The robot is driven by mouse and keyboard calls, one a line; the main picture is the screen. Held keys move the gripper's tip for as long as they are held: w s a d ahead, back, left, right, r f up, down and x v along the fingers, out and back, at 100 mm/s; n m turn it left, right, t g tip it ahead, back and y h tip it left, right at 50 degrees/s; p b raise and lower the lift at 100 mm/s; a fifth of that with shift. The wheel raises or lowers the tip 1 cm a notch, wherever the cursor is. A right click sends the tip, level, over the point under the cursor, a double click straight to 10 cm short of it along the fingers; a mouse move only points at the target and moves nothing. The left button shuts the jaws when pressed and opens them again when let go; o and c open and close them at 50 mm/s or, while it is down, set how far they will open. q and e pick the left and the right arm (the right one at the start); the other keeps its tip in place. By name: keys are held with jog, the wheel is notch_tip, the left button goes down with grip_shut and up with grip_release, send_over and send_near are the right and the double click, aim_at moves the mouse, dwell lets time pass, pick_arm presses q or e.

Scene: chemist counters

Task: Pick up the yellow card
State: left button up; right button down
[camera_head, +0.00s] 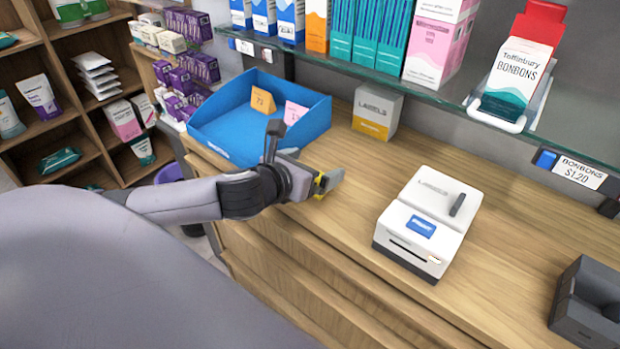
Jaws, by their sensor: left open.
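The yellow card (263,101) is a small orange-yellow card with a mark on it. My left gripper (328,182) reaches in from the left, low over the counter in front of the tray's right corner. It is open and apart from the yellow card. Yellow shows at its fingertips; I cannot tell whether this is part of the fingers. My right gripper is out of view.
A white label printer (430,215) stands right of the gripper. A labels box (377,112) stands behind, near the wall. A glass shelf (420,92) with boxes overhangs the back. A dark grey device (585,315) sits at the lower right.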

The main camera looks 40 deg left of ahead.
pick_arm(q)
jog(key=shift+w+f, duration=0.2)
jog(key=shift+w, duration=0.3)
jog(key=c, duration=0.9)
